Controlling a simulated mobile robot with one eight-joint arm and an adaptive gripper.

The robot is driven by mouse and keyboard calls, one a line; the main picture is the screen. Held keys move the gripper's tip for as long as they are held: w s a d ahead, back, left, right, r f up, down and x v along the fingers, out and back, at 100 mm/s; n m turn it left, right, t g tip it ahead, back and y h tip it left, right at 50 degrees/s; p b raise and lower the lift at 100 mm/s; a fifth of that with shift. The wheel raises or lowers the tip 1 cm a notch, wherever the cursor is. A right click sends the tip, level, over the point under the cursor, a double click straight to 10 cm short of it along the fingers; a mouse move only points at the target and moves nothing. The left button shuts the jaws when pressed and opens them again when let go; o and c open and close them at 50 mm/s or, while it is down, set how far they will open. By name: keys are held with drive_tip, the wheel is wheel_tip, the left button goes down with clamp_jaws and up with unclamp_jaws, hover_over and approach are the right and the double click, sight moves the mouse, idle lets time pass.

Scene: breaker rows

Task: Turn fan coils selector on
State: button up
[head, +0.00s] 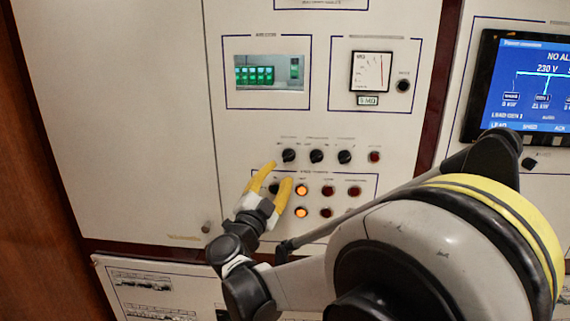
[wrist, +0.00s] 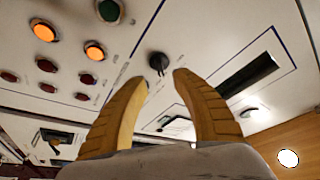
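A black selector knob (head: 274,188) sits in the lower row of the white panel, partly hidden between my fingers in the head view. My gripper (head: 279,174) has yellow fingers spread apart at the panel. In the wrist view my gripper (wrist: 160,77) is open, its tips on either side of the knob's line, with no clear contact. Three more black knobs, including the left one (head: 288,155), sit above.
Lit orange lamps (head: 301,190) and dark red lamps (head: 328,190) lie right of the knob. Above are a green display (head: 268,75) and a dial meter (head: 371,72). A blue screen (head: 530,85) is at right.

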drive_tip(key=v, duration=0.5)
drive_tip(key=s+d+r+n+y, duration=0.3)
drive_tip(key=d+r+n+y, duration=0.2)
drive_tip(key=r+n+y, duration=0.5)
drive_tip(key=s+d+f+n+g+h, duration=0.1)
drive_tip(key=s+d+f+g, duration=0.5)
drive_tip(key=s+d+f, duration=0.4)
drive_tip(key=s+d+f+n+g+h, duration=0.2)
drive_tip(key=s+d+f+g, duration=0.4)
drive_tip(key=s+d+f, duration=0.4)
drive_tip(key=s+f, duration=0.4)
drive_tip(key=f, duration=0.1)
drive_tip(key=shift+s+d+f+g+b, duration=0.15)
drive_tip(key=shift+s+d+g+b, duration=0.15)
drive_tip(key=shift+s+b, duration=0.1)
